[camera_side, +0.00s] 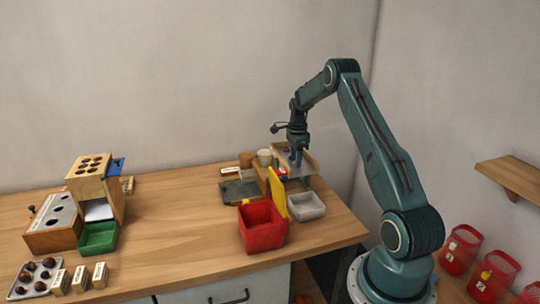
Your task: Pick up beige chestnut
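Several round dark brown chestnuts (48,263) lie on a pale tray (14,293) at the front left corner of the table. I cannot make out a beige one among them at this size. My gripper (295,162) points down over the back right of the table, far from the tray of chestnuts. It is above or beside a grey sloped metal piece there. Its fingertips are small and partly lost against the things behind, so I cannot tell whether they are open or hold anything.
A red bin (263,232), a yellow panel (277,194) and a grey bin (306,207) stand near my gripper. A wooden box with holes (88,167) and a green bin (98,238) stand left. Small labelled blocks (80,278) sit beside the tray. The table's middle is clear.

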